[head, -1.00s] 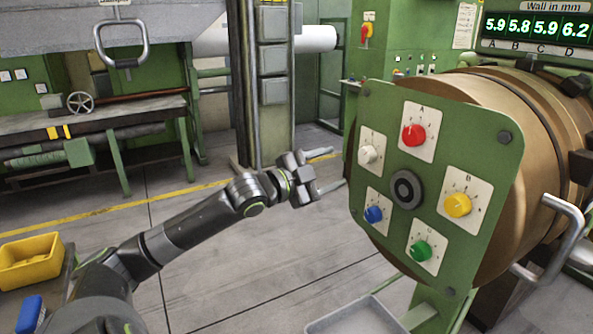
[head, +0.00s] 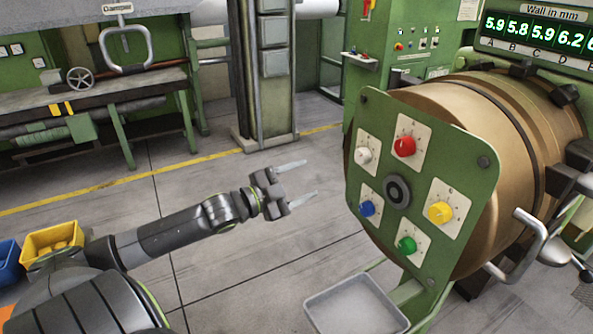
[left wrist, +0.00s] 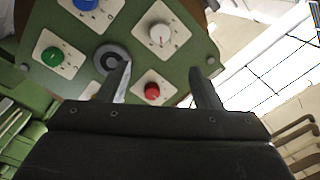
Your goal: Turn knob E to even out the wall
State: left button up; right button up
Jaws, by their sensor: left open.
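A green panel (head: 425,153) on the bronze extruder head carries red (head: 404,146), yellow (head: 440,212), green (head: 406,245), blue (head: 367,208) and white (head: 363,155) knobs on cream plates. The knob letters are too small to read, so I cannot confirm which is E. The wall display (head: 535,35) reads 5.9, 5.8, 5.9, 6.2 for A to D; the last value is cut off. My left gripper (head: 309,178) is open and empty, left of the panel and apart from it. In the left wrist view the white knob (left wrist: 160,35) shows beyond and between the fingertips (left wrist: 160,75).
A grey handle (head: 530,240) sticks out at the extruder's right. A grey tray (head: 335,292) is below the panel. A yellow bin (head: 52,250) and a blue bin (head: 8,262) stand at the left. The floor between gripper and workbench (head: 95,115) is clear.

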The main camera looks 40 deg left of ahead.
pick_arm(q)
jog(key=shift+s+a+p, duration=0.1)
jog(key=shift+s+p, duration=0.35)
dwell(0.4)
